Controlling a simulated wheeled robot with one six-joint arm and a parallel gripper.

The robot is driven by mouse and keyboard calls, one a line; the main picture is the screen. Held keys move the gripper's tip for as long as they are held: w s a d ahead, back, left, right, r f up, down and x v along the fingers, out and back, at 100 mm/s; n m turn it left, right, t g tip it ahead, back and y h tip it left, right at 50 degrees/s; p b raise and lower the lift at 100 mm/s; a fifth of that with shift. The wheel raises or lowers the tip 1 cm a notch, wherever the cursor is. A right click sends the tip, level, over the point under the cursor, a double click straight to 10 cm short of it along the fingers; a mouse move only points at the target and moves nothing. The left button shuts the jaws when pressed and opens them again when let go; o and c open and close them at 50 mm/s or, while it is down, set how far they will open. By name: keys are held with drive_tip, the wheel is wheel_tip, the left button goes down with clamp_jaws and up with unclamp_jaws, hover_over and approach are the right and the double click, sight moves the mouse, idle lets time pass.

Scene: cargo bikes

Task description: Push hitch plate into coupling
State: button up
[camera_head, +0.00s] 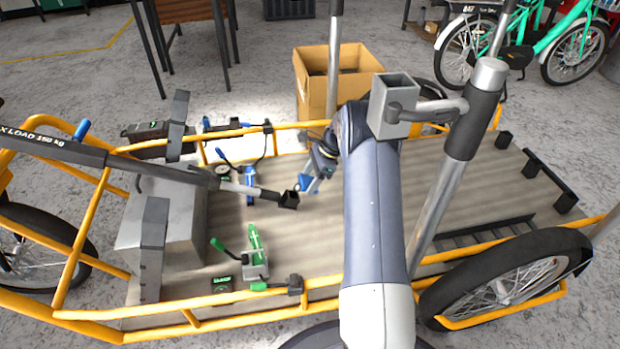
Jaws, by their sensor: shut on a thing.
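My gripper (315,172) is over the cargo bed at the picture's middle, partly hidden by my arm. It is shut on a small blue and grey piece (306,182), too small here to tell whether it is the hitch plate. Just left of the piece is the black end block (289,199) of a bar; I cannot tell whether they touch. Farther left stands another blue part (250,182), partly behind the bar. Nearer, a green part (255,242) stands upright in a grey block (257,269). Which of these is the coupling is unclear.
A dark load-marked bar (90,149) crosses the left of the bed. Yellow rails (395,265) edge the cargo bike, and a slanted metal post (440,205) rises right of my arm. A cardboard box (311,95) stands behind. The right part of the bed is mostly clear.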

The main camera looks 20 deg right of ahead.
drive_tip(key=shift+b+x, duration=0.6)
drive_tip(key=shift+x, duration=1.85)
idle(0.5)
drive_tip(key=o, duration=1.2)
drive_tip(key=p+v, duration=0.3)
drive_tip(key=v, duration=0.4)
drive_tip(key=shift+d+r, duration=0.1)
drive_tip(key=shift+r, duration=0.15)
drive_tip(key=shift+f, duration=0.15)
